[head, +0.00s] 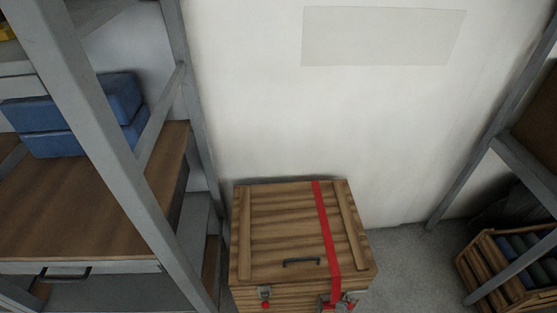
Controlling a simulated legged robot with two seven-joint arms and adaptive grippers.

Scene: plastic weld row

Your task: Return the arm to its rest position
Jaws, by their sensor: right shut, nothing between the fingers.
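My right gripper (338,303) barely shows at the bottom edge of the head view, among small grey metal parts at the front right of a wooden crate. It is shut and holds nothing. Most of it is cut off by the frame, and I cannot tell whether it touches the crate. My left gripper is not in view.
The closed wooden crate (277,234) has a red strap (325,228), a dark handle (301,262) and a front latch (265,293). A metal rack with a wooden shelf (80,205) and blue cases (55,143) stands left. A slatted crate (485,265) is right; grey floor (410,265) between is clear.

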